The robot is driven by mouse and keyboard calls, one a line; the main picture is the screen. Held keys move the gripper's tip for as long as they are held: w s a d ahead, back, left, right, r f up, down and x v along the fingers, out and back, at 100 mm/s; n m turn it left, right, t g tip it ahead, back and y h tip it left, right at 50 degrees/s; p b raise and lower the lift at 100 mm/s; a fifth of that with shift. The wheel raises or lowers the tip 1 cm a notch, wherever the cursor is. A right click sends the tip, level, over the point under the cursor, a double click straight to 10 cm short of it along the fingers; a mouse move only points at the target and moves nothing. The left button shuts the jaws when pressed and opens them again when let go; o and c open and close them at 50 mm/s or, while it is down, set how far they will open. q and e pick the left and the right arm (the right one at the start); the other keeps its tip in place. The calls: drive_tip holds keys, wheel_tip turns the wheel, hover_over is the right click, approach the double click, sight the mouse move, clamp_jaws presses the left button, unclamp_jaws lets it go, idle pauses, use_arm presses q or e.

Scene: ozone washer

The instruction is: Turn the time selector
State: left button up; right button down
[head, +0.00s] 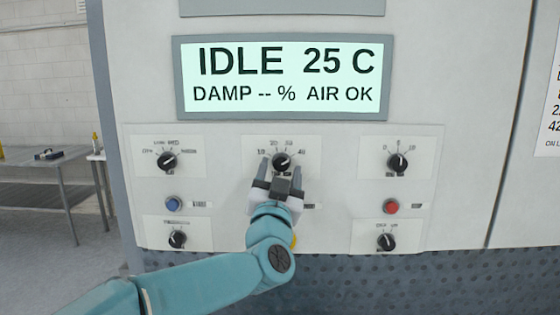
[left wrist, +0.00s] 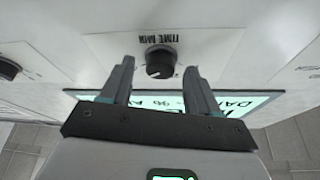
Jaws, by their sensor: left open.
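The time selector is a small black round knob (head: 282,160) at the top middle of the control panel, with a scale from 10 to 40 above it. It also shows in the left wrist view (left wrist: 160,62) beside the printed words TIME MIN. My left gripper (head: 280,169) is open and empty, with one finger on each side of the knob in the picture. In the left wrist view its fingertips (left wrist: 158,68) flank the knob with gaps on both sides. I cannot tell whether the tips reach past the knob's face. My right gripper is not in view.
Other knobs sit at the panel's upper left (head: 167,161), upper right (head: 397,162), lower left (head: 177,239) and lower right (head: 386,242). A blue button (head: 173,204) and a red button (head: 391,206) flank my gripper. The display (head: 283,77) above reads IDLE 25 C.

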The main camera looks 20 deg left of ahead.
use_arm(q)
drive_tip(key=shift+w+r, duration=0.2)
drive_tip(key=shift+r, duration=0.05)
drive_tip(key=shift+w+a+f, duration=0.15)
drive_tip(key=shift+w, duration=0.15)
drive_tip(key=shift+s, duration=0.1)
drive_tip(key=c, duration=1)
drive_tip(key=shift+c, duration=0.2)
